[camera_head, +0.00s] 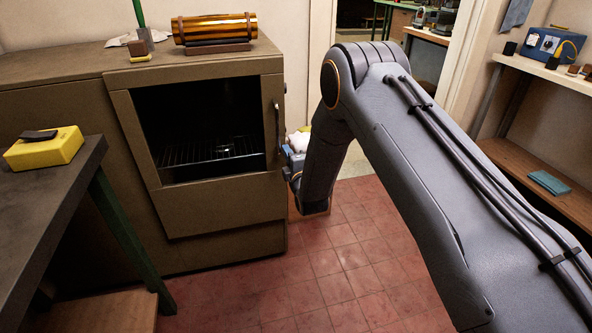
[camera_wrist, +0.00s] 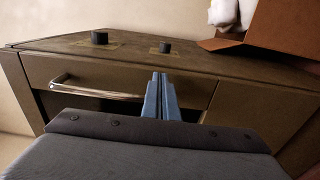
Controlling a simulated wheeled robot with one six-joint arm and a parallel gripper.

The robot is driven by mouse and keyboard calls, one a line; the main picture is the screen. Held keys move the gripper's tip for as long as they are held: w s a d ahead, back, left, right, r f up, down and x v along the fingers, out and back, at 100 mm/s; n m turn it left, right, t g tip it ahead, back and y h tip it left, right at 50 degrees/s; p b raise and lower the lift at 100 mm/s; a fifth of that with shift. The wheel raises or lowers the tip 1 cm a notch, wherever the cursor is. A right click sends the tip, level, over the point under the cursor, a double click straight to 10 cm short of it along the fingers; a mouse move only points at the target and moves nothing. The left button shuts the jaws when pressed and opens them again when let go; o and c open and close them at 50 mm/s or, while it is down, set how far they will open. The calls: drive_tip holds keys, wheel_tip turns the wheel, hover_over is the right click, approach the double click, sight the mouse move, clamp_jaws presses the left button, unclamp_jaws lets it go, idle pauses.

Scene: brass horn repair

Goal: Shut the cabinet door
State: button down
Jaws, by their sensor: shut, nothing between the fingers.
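The brown cabinet (camera_head: 60,90) stands at left in the head view. Its door (camera_head: 225,205) has a framed dark opening with a wire rack visible behind it. A vertical handle (camera_head: 277,128) is on the door's right side; it also shows as a metal bar (camera_wrist: 95,88) in the wrist view. The door looks about flush with the cabinet; I cannot tell whether a small gap remains. My gripper (camera_head: 289,172) is at the door's right edge, below the handle. Its blue fingertips (camera_wrist: 161,78) are together and empty, in front of the door frame. I cannot tell whether they touch it.
An amber cylinder (camera_head: 214,28) lies on the cabinet top. A dark bench (camera_head: 45,200) with a yellow box (camera_head: 44,149) is at left. A cardboard box (camera_wrist: 285,28) with white cloth is beyond the cabinet. The red tiled floor (camera_head: 315,285) in front is clear.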

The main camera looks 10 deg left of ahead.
drive_tip(key=v, duration=1.2)
drive_tip(key=s+d+r+m+g+h+p, duration=0.2)
drive_tip(key=d+r+m+g+h, duration=0.15)
drive_tip(key=d+m, duration=0.4)
drive_tip(key=s+d+r+m+g+h+p, duration=0.1)
drive_tip(key=s+d+r+m+g+h, duration=0.25)
drive_tip(key=d, duration=0.65)
drive_tip(key=s+d+r+m+g+p, duration=0.1)
drive_tip(key=s+d+r+m+g, duration=0.2)
drive_tip(key=s, duration=0.7)
drive_tip(key=s+d+r+m+g+h+p, duration=0.1)
drive_tip(key=s+d+r+m+g, duration=0.2)
drive_tip(key=s+d+m, duration=0.2)
drive_tip(key=s+d+r+m+g+p, duration=0.1)
drive_tip(key=s+d+r+m, duration=0.3)
drive_tip(key=s, duration=1)
drive_tip(key=d+g, duration=0.1)
drive_tip(key=d, duration=0.2)
drive_tip(key=shift+s+m+g, duration=0.35)
drive_tip(key=shift+m+g, duration=0.05)
drive_tip(key=shift+d, duration=0.1)
